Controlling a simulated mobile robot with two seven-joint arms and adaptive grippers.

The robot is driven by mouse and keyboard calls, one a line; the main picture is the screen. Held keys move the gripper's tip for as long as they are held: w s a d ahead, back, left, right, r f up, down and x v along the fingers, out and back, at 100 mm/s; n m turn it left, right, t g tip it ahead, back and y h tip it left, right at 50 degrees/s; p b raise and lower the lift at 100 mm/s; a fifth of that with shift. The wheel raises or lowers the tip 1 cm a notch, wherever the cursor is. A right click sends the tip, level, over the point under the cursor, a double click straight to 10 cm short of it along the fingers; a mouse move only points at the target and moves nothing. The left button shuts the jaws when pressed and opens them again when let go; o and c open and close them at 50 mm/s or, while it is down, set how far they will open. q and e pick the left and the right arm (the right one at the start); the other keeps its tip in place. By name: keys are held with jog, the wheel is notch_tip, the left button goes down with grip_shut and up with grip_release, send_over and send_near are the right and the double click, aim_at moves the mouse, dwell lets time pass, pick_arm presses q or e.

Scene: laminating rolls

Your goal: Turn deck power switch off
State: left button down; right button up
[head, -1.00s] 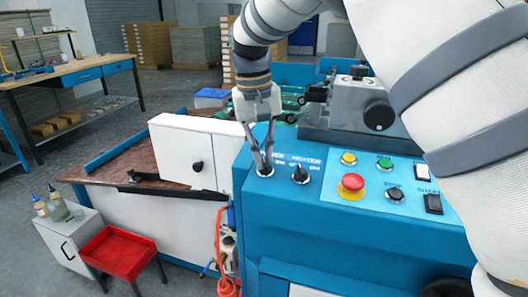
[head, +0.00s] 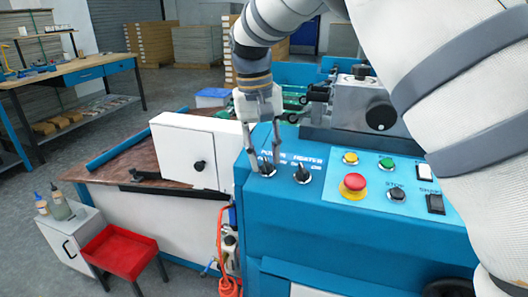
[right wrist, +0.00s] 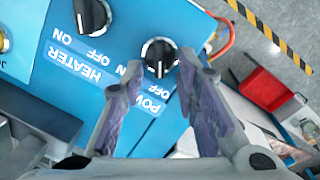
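The power switch (head: 267,171) is a black rotary knob on the blue deck panel, at the left of the control row. In the right wrist view the knob (right wrist: 159,52) shows its handle pointing down in the picture, roughly toward its partly covered OFF mark. My right gripper (head: 263,165) reaches down over it from above. In the right wrist view the fingers of my right gripper (right wrist: 160,75) are apart, one on each side of the knob's lower end; contact cannot be told. The left gripper is not in view.
The heater knob (head: 302,173) stands just right of the power switch. A red emergency button (head: 354,183), a stop button (head: 396,193) and rocker switches (head: 435,203) lie further right. A white box (head: 186,152) stands close on the left.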

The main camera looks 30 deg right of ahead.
notch_tip(320, 180, up, 12)
jog(key=a, duration=0.1)
jog(key=shift+w+a, duration=0.15)
jog(key=shift+w, duration=0.05)
jog(key=shift+f, duration=0.1)
